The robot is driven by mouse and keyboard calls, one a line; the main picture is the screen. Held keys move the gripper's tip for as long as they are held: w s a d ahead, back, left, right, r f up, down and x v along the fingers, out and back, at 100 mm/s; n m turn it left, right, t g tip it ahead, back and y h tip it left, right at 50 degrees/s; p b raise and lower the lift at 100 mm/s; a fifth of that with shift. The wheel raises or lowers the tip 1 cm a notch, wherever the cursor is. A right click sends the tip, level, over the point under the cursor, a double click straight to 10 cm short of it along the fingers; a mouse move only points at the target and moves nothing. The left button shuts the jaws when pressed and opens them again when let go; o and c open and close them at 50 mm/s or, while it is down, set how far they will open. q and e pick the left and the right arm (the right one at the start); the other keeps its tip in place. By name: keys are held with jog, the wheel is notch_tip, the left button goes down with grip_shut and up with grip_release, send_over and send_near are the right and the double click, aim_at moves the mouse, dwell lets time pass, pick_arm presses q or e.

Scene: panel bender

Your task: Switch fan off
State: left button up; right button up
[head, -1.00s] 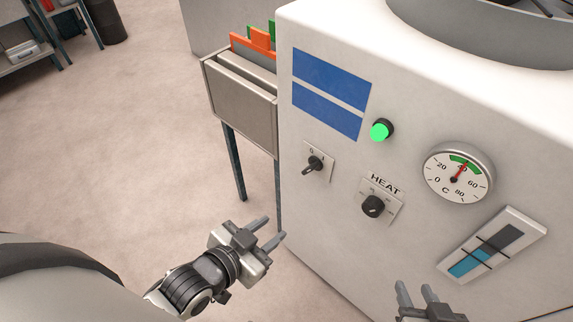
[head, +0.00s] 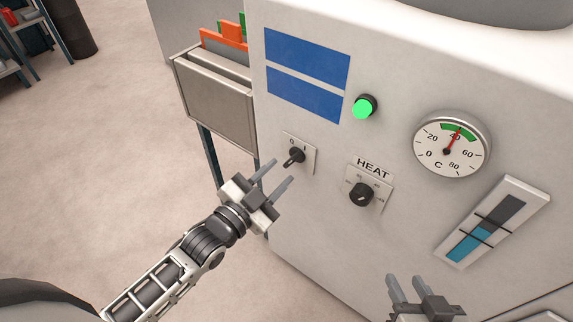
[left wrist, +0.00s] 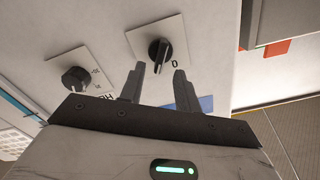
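A small black rotary switch (head: 294,156) with 0 and I marks sits on a pale plate on the white machine front. It also shows in the left wrist view (left wrist: 160,52), just beyond the fingertips. My left gripper (head: 280,172) is open and empty, its two fingers pointing at the switch from below left, apparently apart from it. In the left wrist view the left gripper (left wrist: 158,76) has a clear gap between its fingers. A green lamp (head: 363,107) is lit above the switch. My right gripper (head: 407,280) is open and empty at the bottom, in front of the machine.
A HEAT knob (head: 361,195) sits right of the switch and also shows in the left wrist view (left wrist: 76,79). A dial gauge (head: 447,147) and a blue level gauge (head: 490,222) are further right.

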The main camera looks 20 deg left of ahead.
aim_at(289, 164)
pick_arm(q)
jog(key=shift+x, duration=2)
grip_shut()
